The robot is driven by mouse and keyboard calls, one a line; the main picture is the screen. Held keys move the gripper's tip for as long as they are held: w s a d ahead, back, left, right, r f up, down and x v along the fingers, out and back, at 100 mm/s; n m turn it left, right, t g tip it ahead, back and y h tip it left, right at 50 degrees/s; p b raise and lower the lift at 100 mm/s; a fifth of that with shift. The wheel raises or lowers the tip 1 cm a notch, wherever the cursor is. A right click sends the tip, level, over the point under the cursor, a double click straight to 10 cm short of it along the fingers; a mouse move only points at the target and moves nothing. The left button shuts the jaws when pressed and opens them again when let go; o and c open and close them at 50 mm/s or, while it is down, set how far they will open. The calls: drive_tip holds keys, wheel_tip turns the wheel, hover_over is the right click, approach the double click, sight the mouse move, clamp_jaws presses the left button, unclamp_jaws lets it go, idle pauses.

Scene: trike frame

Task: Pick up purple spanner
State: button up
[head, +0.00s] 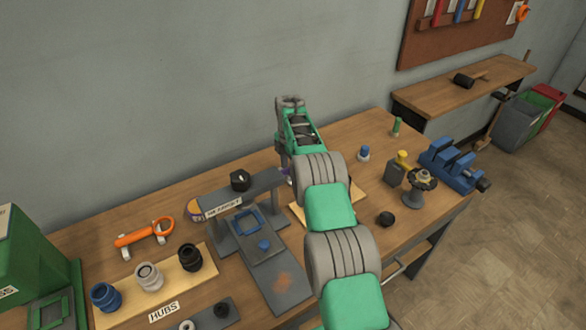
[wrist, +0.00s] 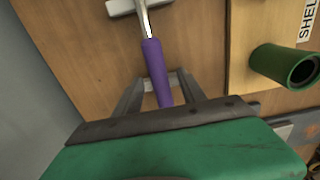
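My gripper (wrist: 157,80) is open, with one grey finger on each side of the handle and a small gap visible at the sides. I cannot tell whether the fingers are level with the handle or just above it.
In the head view, a grey press stand (head: 235,205) is left of my arm, with an orange spanner (head: 145,233) farther left. A blue vise (head: 452,165) is at the right. The wall is close behind.

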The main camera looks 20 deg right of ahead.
clamp_jaws()
idle(1.2)
